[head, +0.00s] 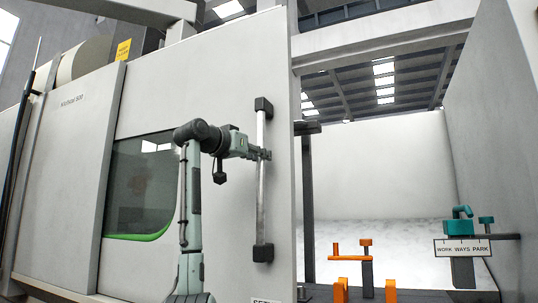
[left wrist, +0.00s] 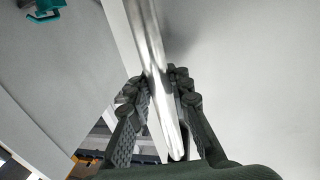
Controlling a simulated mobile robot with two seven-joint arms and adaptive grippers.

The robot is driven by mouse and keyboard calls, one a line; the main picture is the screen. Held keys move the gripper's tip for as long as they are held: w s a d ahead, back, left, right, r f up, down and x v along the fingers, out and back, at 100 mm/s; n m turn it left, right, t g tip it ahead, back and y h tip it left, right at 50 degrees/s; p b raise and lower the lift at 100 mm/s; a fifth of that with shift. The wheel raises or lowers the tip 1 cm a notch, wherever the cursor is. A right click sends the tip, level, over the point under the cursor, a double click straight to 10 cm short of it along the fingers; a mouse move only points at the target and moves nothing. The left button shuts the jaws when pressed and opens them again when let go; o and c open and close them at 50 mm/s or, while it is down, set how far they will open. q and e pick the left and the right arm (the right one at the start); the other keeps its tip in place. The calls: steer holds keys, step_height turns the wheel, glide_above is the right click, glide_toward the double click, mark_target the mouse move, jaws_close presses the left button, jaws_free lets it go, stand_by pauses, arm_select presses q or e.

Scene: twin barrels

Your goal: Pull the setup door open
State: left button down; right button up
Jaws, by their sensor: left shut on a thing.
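The setup door (head: 222,90) is a large pale panel with a dark window (head: 140,185) edged in green. A vertical silver bar handle (head: 262,205) with black end mounts is fixed near its right edge. My left gripper (head: 265,154) is shut on the handle above its middle. In the left wrist view the fingers (left wrist: 160,95) sit on both sides of the shiny bar (left wrist: 150,50). To the right of the door's edge the machine's interior is visible through an opening. My right gripper is not in view.
In the opening stand orange fixtures (head: 367,270) and a teal clamp (head: 459,224) with a sign reading "WORK WAYS PARK" (head: 462,248). A grey side wall (head: 505,110) bounds the opening on the right. A fixed panel (head: 70,175) lies left of the door.

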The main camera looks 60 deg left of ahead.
arm_select(q)
steer(key=c, duration=1.4)
jaws_free()
steer(key=shift+o, duration=0.2)
steer(key=v, duration=1.2)
steer(key=shift+r, duration=0.1)
